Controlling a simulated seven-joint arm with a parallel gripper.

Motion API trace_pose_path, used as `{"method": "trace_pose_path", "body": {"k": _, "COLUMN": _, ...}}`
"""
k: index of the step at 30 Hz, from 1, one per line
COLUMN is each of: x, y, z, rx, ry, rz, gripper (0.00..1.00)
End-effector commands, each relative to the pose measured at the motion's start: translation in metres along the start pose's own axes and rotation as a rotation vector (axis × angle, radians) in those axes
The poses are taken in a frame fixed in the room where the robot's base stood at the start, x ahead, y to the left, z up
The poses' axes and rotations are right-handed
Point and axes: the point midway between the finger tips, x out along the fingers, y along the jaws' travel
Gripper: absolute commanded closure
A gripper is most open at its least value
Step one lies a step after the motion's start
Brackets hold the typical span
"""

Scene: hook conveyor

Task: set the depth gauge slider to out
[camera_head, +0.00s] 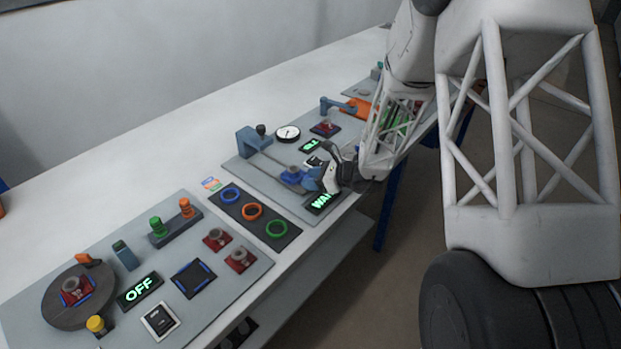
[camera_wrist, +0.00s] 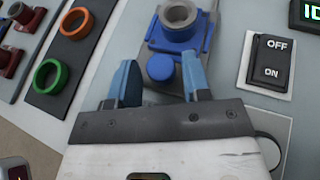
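The slider (camera_head: 294,176) is a blue carriage on a thin rail, at the near end of a grey panel. A blue block (camera_head: 255,141) stands at the rail's far end, and a round white dial (camera_head: 288,132) is beside it. In the wrist view the blue carriage (camera_wrist: 172,40) carries a grey ring-shaped part (camera_wrist: 178,14) and has a round blue knob (camera_wrist: 160,67) on its near side. My gripper (camera_head: 318,179) is right at the carriage. Its two blue fingers (camera_wrist: 158,75) are apart, one each side of the knob, with gaps visible.
A black ON/OFF rocker switch (camera_wrist: 270,60) lies right of the fingers. A dark strip with blue, orange and green rings (camera_head: 252,211) lies left of the panel. A green-lettered display (camera_head: 322,202) is at the panel's near edge. Another panel with an OFF display (camera_head: 140,291) is nearer.

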Motion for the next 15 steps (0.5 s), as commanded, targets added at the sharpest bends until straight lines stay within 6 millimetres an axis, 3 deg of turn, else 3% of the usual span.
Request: {"method": "trace_pose_path", "body": {"k": 15, "x": -0.0036, "y": -0.0003, "z": 0.0009, "rx": -0.001, "ry": -0.001, "rz": 0.0, "gripper": 0.45}}
